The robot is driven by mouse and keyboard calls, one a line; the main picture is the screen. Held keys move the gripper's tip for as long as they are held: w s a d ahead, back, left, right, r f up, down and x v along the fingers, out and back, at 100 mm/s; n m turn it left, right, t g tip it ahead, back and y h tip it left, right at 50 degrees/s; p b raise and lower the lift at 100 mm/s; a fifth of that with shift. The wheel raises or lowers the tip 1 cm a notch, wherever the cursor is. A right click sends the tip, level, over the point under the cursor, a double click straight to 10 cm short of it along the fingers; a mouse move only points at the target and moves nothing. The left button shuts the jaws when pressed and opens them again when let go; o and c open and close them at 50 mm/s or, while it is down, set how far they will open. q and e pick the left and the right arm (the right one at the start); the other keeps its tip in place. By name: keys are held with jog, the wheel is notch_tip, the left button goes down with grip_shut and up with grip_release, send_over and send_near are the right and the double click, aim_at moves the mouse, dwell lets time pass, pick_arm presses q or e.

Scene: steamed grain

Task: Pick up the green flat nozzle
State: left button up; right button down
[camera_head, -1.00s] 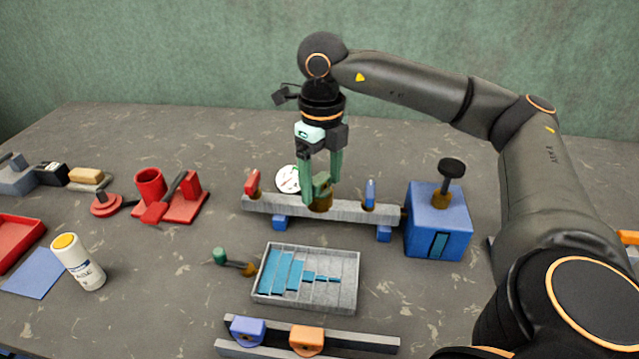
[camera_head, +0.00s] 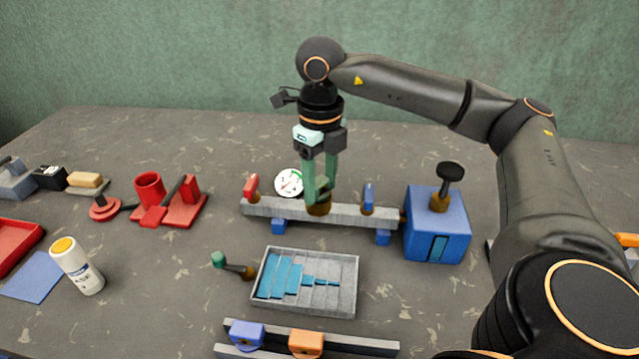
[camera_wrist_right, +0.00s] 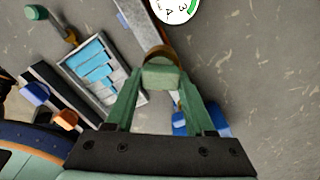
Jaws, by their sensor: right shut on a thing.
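The green flat nozzle has a green body and a brass-coloured base. The green body shows in the right wrist view (camera_wrist_right: 162,77) between the fingertips, and the brass base shows in the head view (camera_head: 319,207) at the middle of the grey rack bar (camera_head: 340,213). My right gripper (camera_head: 320,192) comes down from above and is shut on the nozzle's green body, which its fingers mostly hide in the head view. The nozzle looks upright at the bar, between a red nozzle (camera_head: 251,187) and a blue nozzle (camera_head: 368,198). My left gripper is not in view.
A round dial (camera_head: 289,182) stands behind the bar. A blue box with a black knob (camera_head: 437,230) stands right of it. A grey tray with blue strips (camera_head: 345,300) and a green-handled tool (camera_head: 232,265) lie in front. Red fixtures (camera_head: 185,212) are at left.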

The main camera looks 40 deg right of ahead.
aim_at(321, 185)
jog(key=shift+r+p, duration=0.45)
jog(key=shift+r, duration=0.15)
jog(key=r+p, duration=0.1)
jog(key=r, duration=0.1)
jog(key=r+p, duration=0.1)
jog(key=shift+s+a+r+p, duration=0.15)
jog(key=shift+s+a+p, duration=0.05)
jog(key=shift+s+p, duration=0.15)
pick_arm(q)
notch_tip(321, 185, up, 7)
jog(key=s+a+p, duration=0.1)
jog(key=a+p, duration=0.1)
jog(key=p, duration=0.3)
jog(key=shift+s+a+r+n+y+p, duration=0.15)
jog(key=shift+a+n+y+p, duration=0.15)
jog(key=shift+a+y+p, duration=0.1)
pick_arm(e)
jog(key=s+a+r, duration=0.7)
jog(key=s+r, duration=0.1)
jog(key=s, duration=0.3)
jog(key=shift+a+r, duration=0.2)
jog(key=shift+r, duration=0.05)
